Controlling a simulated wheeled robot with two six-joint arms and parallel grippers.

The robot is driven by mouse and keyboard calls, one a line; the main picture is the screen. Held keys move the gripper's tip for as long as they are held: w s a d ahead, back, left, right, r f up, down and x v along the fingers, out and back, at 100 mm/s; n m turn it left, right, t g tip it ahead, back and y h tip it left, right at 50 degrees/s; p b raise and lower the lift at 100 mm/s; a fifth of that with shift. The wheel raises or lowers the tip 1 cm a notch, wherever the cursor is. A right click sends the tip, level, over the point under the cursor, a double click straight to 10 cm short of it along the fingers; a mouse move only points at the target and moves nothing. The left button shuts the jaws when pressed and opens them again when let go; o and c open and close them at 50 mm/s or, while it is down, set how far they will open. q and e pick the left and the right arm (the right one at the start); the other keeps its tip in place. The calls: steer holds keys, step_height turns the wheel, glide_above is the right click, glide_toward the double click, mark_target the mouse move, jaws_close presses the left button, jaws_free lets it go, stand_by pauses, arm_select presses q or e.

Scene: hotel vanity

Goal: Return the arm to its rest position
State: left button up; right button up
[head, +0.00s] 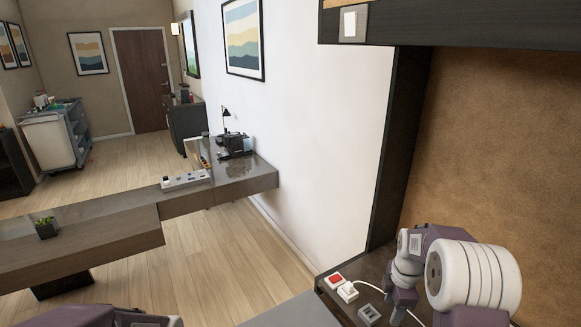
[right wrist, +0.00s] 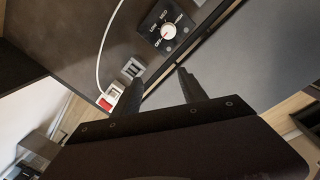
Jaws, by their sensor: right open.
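My right arm (head: 465,275), purple and white, is bent over the dark vanity top (head: 335,305) at the lower right of the head view. My right gripper (right wrist: 159,78) shows in the right wrist view with its two dark fingers apart and nothing between them. A purple part of my left arm (head: 95,316) shows at the bottom left edge of the head view. The left gripper itself is out of view.
The wrist view shows a black dial panel (right wrist: 168,30). A wall and dark upright border the vanity. Floor (head: 215,270) is clear.

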steer(key=s+a+r+m, duration=0.1)
steer(key=s+a+r, duration=0.2)
steer(key=s+a, duration=0.5)
steer(key=s+a+f+m, duration=0.2)
steer(key=s+m, duration=0.2)
steer(key=m, duration=0.3)
steer(key=s+a+f+m, duration=0.2)
steer(key=s+m, duration=0.3)
steer(key=m, duration=0.3)
steer(key=shift+s+a+m+b, duration=0.3)
steer(key=shift+a+b, duration=0.1)
steer(key=shift+a, duration=0.45)
